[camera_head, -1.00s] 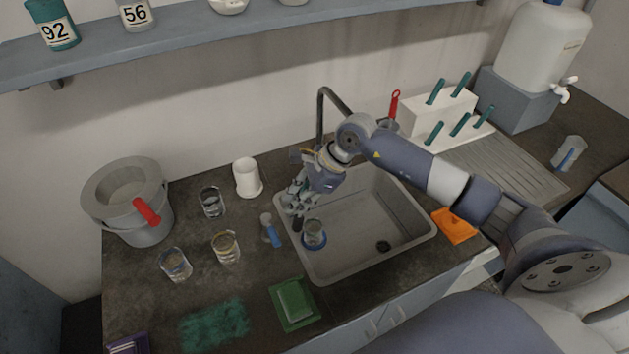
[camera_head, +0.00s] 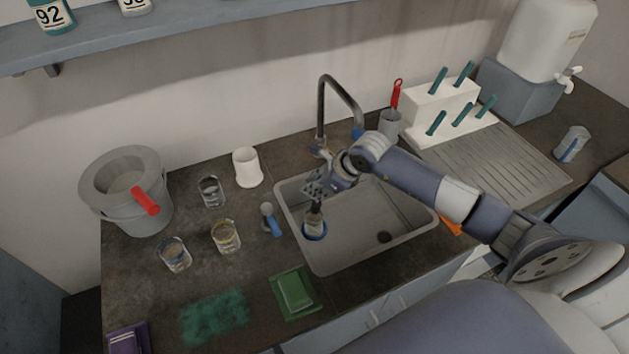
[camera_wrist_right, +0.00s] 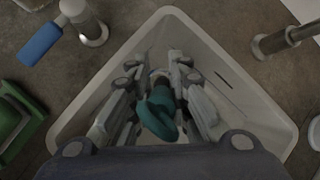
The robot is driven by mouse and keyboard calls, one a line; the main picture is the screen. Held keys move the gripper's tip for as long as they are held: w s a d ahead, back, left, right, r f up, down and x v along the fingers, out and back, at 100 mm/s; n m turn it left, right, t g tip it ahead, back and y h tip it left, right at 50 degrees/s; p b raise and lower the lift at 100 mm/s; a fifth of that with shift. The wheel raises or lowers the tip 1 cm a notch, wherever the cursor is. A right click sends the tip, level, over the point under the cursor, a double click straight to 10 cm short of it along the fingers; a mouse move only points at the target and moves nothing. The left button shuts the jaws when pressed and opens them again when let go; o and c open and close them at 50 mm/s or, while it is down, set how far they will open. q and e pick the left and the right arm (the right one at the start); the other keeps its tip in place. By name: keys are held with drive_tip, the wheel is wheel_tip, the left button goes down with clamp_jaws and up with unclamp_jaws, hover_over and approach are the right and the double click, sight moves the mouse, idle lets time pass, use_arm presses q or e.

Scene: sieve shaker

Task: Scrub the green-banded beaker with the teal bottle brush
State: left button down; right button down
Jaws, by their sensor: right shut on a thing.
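My right gripper (camera_head: 316,192) is over the left part of the sink (camera_head: 362,222), pointing down. In the right wrist view its fingers are shut around the teal bottle brush (camera_wrist_right: 160,112). A glass beaker (camera_head: 315,230) stands in a blue ring on the sink floor, right below the gripper. A dark upright piece, seemingly the brush, reaches down into or just over its mouth; I cannot tell how deep. Its band colour is too small to tell. Other beakers stand on the counter: one yellowish-banded (camera_head: 226,237), one blue-banded (camera_head: 175,255), one clear (camera_head: 210,192). My left gripper is out of view.
The faucet (camera_head: 322,110) rises behind the sink. A red-handled tool (camera_head: 397,95) stands in a grey cup beside a white peg rack (camera_head: 440,104). A bucket (camera_head: 127,190), white cup (camera_head: 247,168), blue-handled item (camera_head: 272,222) and green sponge tray (camera_head: 296,293) surround the counter's left side.

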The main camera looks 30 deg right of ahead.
sight(316, 203)
drive_tip(key=f+b, duration=0.1)
drive_tip(key=f, duration=0.1)
drive_tip(key=f+b, duration=0.2)
drive_tip(key=f, duration=0.1)
drive_tip(key=w+f+b, duration=0.1)
drive_tip(key=f+b, duration=0.1)
drive_tip(key=shift+f, duration=0.4)
drive_tip(key=shift+w+f+b, duration=0.2)
drive_tip(key=shift+f+b, duration=0.55)
drive_tip(key=shift+b, duration=0.15)
drive_tip(key=shift+w+f+b, duration=0.2)
drive_tip(key=shift+f+b, duration=0.5)
drive_tip(key=shift+b, duration=0.15)
drive_tip(key=shift+r, duration=0.1)
